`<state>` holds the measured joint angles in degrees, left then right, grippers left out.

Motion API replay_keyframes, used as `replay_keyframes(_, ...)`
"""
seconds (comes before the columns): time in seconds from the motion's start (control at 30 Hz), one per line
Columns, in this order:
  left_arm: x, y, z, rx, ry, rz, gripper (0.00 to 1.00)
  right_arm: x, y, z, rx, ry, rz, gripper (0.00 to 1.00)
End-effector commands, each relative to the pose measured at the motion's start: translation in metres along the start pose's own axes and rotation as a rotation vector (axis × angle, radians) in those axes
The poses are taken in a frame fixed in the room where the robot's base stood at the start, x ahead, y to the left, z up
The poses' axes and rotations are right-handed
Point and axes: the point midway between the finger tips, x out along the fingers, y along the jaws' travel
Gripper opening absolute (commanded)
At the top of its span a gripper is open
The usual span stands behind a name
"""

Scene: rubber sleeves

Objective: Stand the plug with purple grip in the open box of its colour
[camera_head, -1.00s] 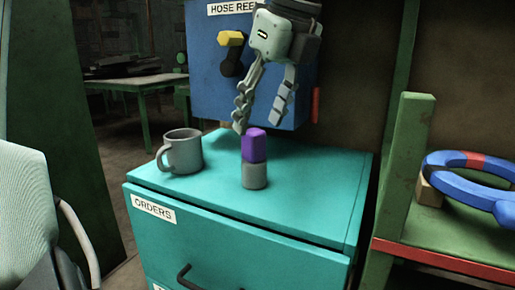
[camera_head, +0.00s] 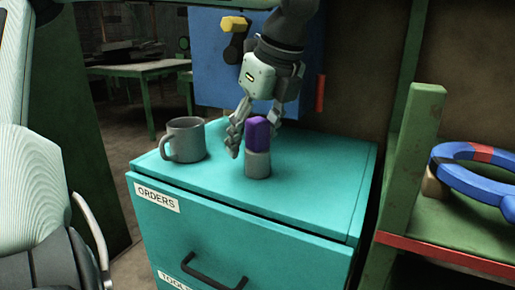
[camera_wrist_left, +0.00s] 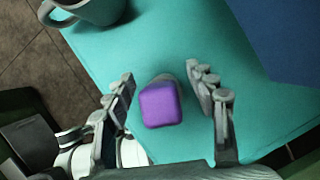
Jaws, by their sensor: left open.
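The plug has a purple grip (camera_head: 257,134) on top and a grey lower part (camera_head: 257,164). It stands upright on the teal cabinet top (camera_head: 315,180). My left gripper (camera_head: 252,140) has come down over it from behind, fingers pointing down. In the left wrist view the purple grip (camera_wrist_left: 160,105) lies between the two open fingers (camera_wrist_left: 168,92), with a gap on both sides. No open box of purple colour shows in these frames. My right gripper is not in view.
A grey mug (camera_head: 185,139) stands left of the plug on the cabinet, and shows in the left wrist view (camera_wrist_left: 92,10). A blue hose reel box (camera_head: 213,65) is behind. A green shelf (camera_head: 455,225) at right holds a blue and red ring (camera_head: 478,165).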

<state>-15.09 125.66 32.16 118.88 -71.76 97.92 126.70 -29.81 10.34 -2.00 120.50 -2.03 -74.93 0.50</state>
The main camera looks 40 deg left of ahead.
Motion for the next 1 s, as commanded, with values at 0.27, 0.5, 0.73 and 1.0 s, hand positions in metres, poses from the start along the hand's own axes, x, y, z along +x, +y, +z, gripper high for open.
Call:
replay_keyframes(0.27, -0.0004, 0.0000, 0.0000, 0.000, 0.000, 0.000, 0.30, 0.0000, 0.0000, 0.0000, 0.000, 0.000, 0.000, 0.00)
replay_keyframes(0.5, -0.0005, 0.0000, -0.0001, 0.000, 0.000, 0.000, 0.00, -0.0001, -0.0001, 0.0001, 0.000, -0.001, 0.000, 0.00)
replay_keyframes(0.73, -0.0004, 0.0001, -0.0002, 0.001, 0.001, 0.000, 0.00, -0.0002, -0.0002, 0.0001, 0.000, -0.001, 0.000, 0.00)
replay_keyframes(1.0, -0.0032, -0.0001, 0.0009, 0.000, 0.000, 0.000, 0.00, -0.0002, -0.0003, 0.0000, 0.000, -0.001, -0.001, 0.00)
